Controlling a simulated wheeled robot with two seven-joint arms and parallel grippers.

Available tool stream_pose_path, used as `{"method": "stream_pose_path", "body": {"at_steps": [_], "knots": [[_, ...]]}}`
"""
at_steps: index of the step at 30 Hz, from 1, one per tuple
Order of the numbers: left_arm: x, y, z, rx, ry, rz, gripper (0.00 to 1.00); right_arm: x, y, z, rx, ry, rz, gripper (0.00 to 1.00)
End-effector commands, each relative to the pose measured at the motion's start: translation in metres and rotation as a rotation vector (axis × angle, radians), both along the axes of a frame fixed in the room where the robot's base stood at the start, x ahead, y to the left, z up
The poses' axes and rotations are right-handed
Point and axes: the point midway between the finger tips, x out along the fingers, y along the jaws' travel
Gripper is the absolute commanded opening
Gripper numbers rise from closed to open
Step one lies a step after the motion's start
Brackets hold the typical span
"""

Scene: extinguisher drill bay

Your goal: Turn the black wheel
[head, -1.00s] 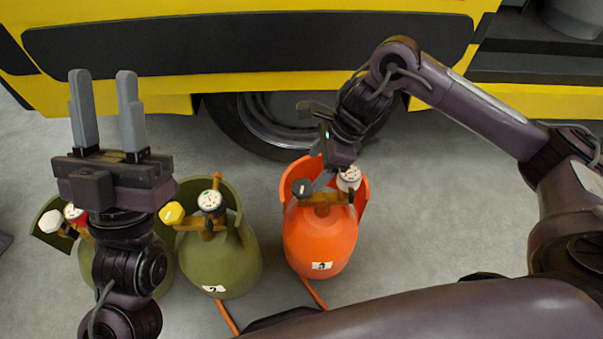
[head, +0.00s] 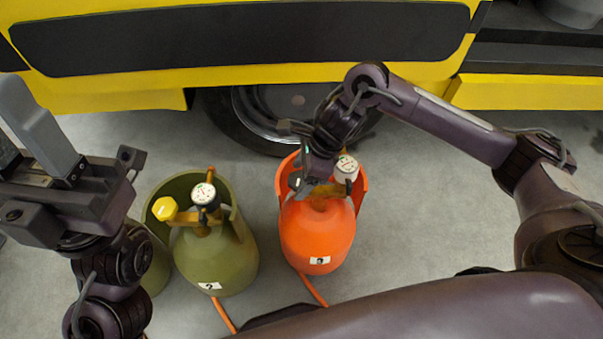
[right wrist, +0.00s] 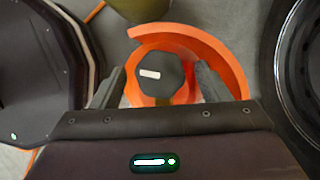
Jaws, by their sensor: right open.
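The black wheel (right wrist: 158,74) with a white mark sits on top of the orange cylinder (head: 318,238). In the right wrist view the wheel lies between the two fingers of my right gripper (right wrist: 161,82), which is open; a gap shows on each side. In the head view my right gripper (head: 303,186) is over the cylinder's valve and hides the wheel. My left gripper (head: 18,130) is at the left edge, its fingers apart and empty, partly out of frame.
A round gauge (head: 346,167) sits just right of my right gripper. A green cylinder (head: 216,262) with a yellow wheel (head: 165,208) stands to the left; another is mostly hidden behind my left arm. A yellow vehicle (head: 110,96) with a tyre (head: 225,117) is close behind.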

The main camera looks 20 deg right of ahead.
Motion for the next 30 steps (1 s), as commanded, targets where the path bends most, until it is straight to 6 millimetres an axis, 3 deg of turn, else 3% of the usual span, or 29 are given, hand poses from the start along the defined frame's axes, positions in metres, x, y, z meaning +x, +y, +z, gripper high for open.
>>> {"method": "stream_pose_path", "body": {"at_steps": [2, 12, 22, 30], "knots": [[0.0, 0.0, 0.0001, 0.0, 0.0, 0.0, 0.36, -0.0001, 0.0, 0.0001, 0.0, 0.0, 0.0, 0.68], [0.0, -0.0001, 0.0002, 0.0, 0.0, 0.0, 0.36, -0.0001, 0.0, 0.0003, 0.0, 0.0, 0.0, 0.25], [0.0001, 0.0, 0.0024, 0.0, 0.0, 0.0, 0.36, -0.0006, -0.0002, 0.0011, -0.001, -0.001, -0.049, 0.25], [0.0001, 0.0004, 0.0066, -0.002, 0.008, 0.0, 0.36, -0.0019, 0.0003, 0.0019, -0.001, 0.0, -0.224, 0.25]]}}
